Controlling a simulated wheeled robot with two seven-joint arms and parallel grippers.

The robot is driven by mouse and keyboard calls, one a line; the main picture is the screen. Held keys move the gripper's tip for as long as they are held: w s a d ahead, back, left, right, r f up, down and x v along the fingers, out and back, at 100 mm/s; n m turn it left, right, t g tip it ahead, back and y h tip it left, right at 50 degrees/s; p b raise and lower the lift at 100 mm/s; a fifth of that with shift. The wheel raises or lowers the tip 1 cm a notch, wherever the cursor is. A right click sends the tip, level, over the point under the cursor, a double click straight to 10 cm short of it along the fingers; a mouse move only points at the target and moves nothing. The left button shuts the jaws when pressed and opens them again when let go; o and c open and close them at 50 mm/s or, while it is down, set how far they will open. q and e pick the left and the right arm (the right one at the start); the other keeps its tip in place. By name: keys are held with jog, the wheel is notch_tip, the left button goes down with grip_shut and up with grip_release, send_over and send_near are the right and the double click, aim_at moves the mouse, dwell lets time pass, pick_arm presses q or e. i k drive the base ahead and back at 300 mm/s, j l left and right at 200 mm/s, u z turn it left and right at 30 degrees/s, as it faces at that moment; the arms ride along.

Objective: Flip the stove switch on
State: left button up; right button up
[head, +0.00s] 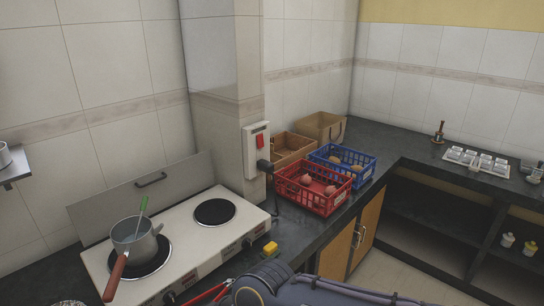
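A white wall box (256,150) with a red rocker switch (260,141) is mounted on the tiled pillar behind the stove's right end. A black plug-like piece (265,166) sits at its lower right, with a dark cord hanging below. The white two-plate stove (190,237) stands on the counter, with knobs along its front. My arm (275,285) enters along the bottom, in front of the counter and well below the switch. Thin red parts show at its left end, cut by the frame edge; I cannot tell the finger opening. My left gripper is out of view.
A grey saucepan (134,243) with a green-handled utensil stands on the left plate. A yellow sponge (270,248) lies by the stove.

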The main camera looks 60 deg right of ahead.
aim_at(260, 141)
jog(key=z, duration=1.9)
